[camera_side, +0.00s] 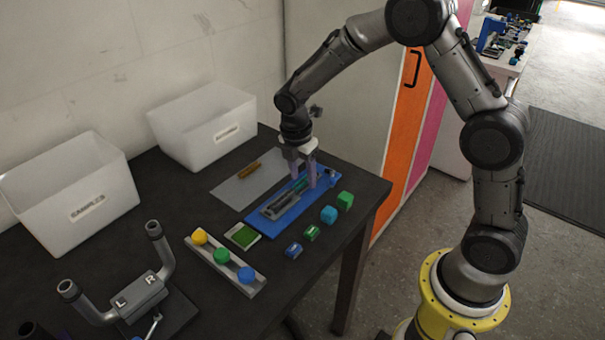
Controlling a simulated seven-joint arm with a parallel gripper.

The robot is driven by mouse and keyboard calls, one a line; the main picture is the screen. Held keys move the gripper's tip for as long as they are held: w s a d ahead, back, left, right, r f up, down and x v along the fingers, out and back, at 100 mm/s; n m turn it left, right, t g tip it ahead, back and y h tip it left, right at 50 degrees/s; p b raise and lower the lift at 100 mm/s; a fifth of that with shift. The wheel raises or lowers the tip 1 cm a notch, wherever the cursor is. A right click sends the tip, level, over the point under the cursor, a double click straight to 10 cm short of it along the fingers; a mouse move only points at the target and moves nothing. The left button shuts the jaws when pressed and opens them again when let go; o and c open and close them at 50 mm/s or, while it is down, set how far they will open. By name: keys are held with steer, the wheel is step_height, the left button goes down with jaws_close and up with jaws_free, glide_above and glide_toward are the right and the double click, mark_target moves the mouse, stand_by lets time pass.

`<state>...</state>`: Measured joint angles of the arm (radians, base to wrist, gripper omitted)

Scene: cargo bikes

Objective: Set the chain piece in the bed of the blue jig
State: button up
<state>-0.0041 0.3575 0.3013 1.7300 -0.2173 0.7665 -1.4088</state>
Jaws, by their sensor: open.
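The blue jig (263,228) lies on the dark table, a long blue plate with a grey bed (277,208) along its middle. A slim dark teal item (297,186) shows in or over the bed, close to my fingers; it is too small to tell if it is the chain piece. A short brownish-gold bar (249,170) lies on a grey mat (232,190) behind the jig; I cannot tell if it is a chain piece. My gripper (303,178) points down over the far right part of the jig, fingers apart. The fingers hide part of the jig there.
Blue and green blocks (328,214) stand along the jig's front side. Two white bins (183,127) stand at the wall. A handled L/R stand (140,294) is front left.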

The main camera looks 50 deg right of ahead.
step_height(320, 180, up, 20)
steer(key=s+a+t, duration=0.2)
steer(key=s, duration=0.1)
steer(key=s+r+m+t, duration=0.1)
steer(key=s+r+m, duration=0.25)
steer(key=s, duration=0.55)
steer(key=s+a+f+m+t+y, duration=0.1)
steer(key=s+f+m, duration=0.4)
steer(key=s+m, duration=0.8)
steer(key=shift+s+f+m+t+y, duration=0.3)
steer(key=shift+m+t+y, duration=0.1)
steer(key=shift+m+t, duration=0.4)
